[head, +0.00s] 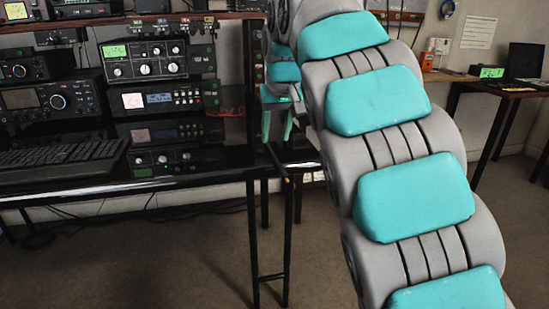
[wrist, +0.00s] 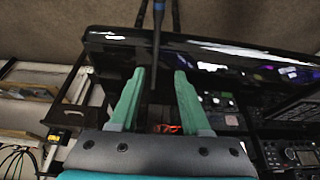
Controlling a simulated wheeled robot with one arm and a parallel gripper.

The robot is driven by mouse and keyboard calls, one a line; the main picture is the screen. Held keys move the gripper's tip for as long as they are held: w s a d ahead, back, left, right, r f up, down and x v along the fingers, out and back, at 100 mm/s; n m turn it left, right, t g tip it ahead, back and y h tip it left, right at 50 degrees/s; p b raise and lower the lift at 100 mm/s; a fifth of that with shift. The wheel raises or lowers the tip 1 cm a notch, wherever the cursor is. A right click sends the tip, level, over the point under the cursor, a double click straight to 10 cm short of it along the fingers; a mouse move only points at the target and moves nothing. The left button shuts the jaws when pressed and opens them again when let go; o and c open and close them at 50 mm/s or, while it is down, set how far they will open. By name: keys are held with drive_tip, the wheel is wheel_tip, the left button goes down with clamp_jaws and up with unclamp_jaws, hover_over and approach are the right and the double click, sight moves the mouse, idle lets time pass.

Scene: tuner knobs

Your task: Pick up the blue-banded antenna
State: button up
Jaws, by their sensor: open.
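My gripper (head: 277,136) points down at the right end of the black desk in the head view, with its two teal fingers apart. In the wrist view my gripper (wrist: 160,74) is open, and nothing is clamped between the fingers. A slim dark rod (wrist: 157,38) with a bluish part near its upper end runs down the picture towards the gap between the fingertips. It looks like the blue-banded antenna, but its band is too small to confirm. I cannot tell how far it is from the fingers. I cannot make it out in the head view.
The glossy black desk (head: 150,178) holds stacked radios (head: 145,60) and a keyboard (head: 60,153) left of my gripper. A shelf (head: 140,17) with more equipment runs above. A side table (head: 500,88) stands at the right. Open carpet lies in front.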

sight(271, 162)
drive_tip(key=shift+s+x, duration=0.2)
drive_tip(key=shift+x, duration=1.5)
drive_tip(key=shift+s+x, duration=0.2)
drive_tip(key=shift+x, duration=1.55)
drive_tip(key=shift+a+f, duration=0.1)
drive_tip(key=shift+f, duration=0.05)
drive_tip(key=shift+c, duration=0.3)
clamp_jaws()
